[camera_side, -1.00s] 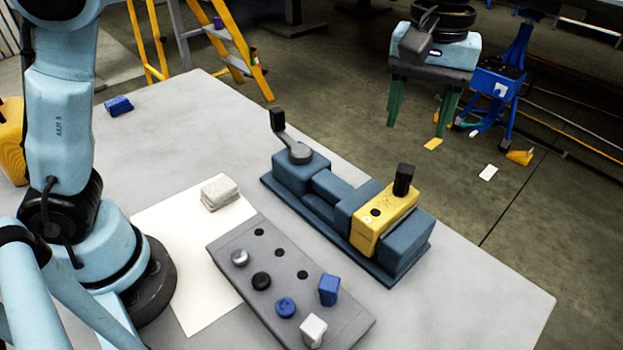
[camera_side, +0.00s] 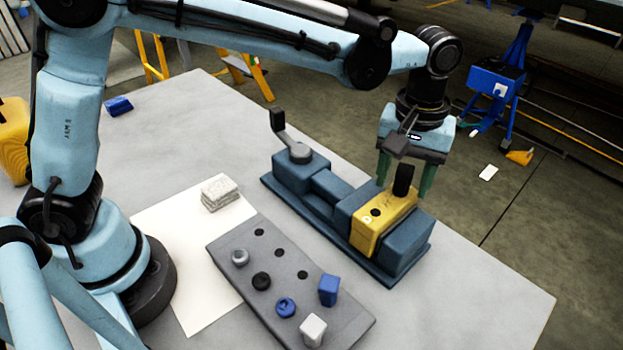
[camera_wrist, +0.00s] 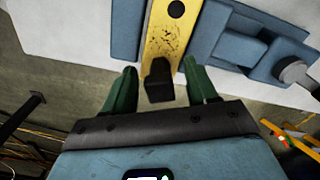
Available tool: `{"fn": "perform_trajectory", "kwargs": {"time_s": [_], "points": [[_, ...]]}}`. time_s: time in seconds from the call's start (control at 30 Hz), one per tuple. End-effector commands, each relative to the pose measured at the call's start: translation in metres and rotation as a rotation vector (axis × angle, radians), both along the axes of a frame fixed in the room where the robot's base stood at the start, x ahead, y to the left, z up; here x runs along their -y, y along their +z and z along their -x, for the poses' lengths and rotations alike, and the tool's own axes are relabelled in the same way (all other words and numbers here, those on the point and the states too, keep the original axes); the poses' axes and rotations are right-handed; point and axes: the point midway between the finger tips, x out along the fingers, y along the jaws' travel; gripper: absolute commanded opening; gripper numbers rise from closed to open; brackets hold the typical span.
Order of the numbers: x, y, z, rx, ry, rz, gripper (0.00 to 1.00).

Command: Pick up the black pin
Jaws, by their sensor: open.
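The black pin (camera_side: 403,180) stands upright in the right end of the yellow block (camera_side: 384,222), which is clamped in the blue vise (camera_side: 322,190). In the wrist view the pin (camera_wrist: 159,82) lies between the two green fingers, with a gap on each side. My gripper (camera_side: 406,182) is open and hangs just above and around the pin's height, fingers pointing down. In the wrist view my gripper (camera_wrist: 162,86) has nothing between its fingers touching them. A second, empty dark hole shows in the yellow block.
A grey tray (camera_side: 232,243) in front holds black, grey, blue and white pieces, with empty holes at its back. A stack of white cloth (camera_side: 220,192) lies on a white sheet (camera_side: 170,235). The vise handle (camera_side: 281,130) rises at the left.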

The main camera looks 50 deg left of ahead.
Motion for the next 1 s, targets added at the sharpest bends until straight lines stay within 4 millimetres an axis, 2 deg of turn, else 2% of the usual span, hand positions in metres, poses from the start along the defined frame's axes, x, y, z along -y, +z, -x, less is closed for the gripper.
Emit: {"fn": "perform_trajectory", "kwargs": {"time_s": [0.3, 0.67, 1.0], "points": [[-0.0002, -0.0046, 0.0001, 0.000, 0.000, 0.000, 0.56], [-0.0002, -0.0044, 0.0001, 0.000, 0.000, 0.000, 0.01], [-0.0002, -0.0011, 0.0001, 0.000, 0.000, 0.000, 0.01]]}}
